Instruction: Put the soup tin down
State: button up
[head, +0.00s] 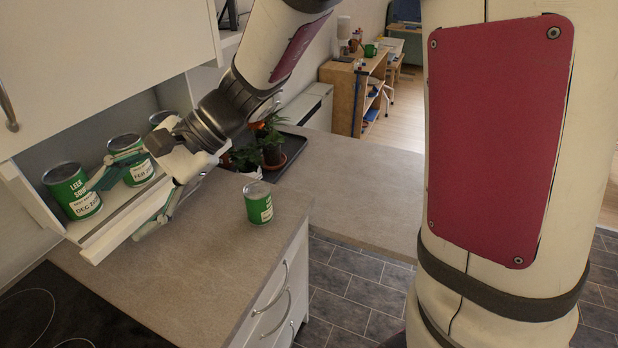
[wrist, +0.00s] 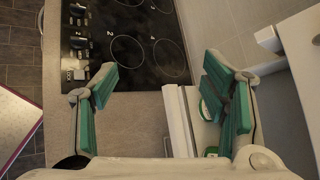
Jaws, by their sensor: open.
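Several green soup tins with white labels are in view. One tin (head: 258,203) stands upright on the counter, apart from my gripper. Another tin (head: 72,191), marked leek soup and DEC, stands at the front left of the white shelf (head: 105,228). A FEB tin (head: 142,172) stands beside it, and a further tin (head: 161,118) is partly hidden behind my wrist. My gripper (head: 126,208) is open, one finger among the shelf tins and the other outside the shelf edge. In the wrist view, my gripper (wrist: 160,82) has nothing between its fingers; tins show only as slivers behind the right finger.
A black hob (head: 65,310) lies at the front left. Potted plants (head: 262,145) stand on a dark tray behind the counter tin. An upper cabinet door (head: 95,60) hangs above the shelf. The counter (head: 190,265) between hob and tin is clear.

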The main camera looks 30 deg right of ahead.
jog(key=s+d+r+n+t+h, duration=0.2)
jog(key=s+d+n+h, duration=0.2)
jog(key=d, duration=0.8)
jog(key=s+d+r+n+t+h, duration=0.3)
jog(key=s+d+n+h, duration=0.2)
jog(key=s+d, duration=0.6)
jog(key=h, duration=0.2)
jog(key=shift+d+n+t+h, duration=0.3)
jog(key=shift+d+h, duration=0.1)
jog(key=shift+w+f, duration=0.25)
jog(key=shift+w, duration=0.05)
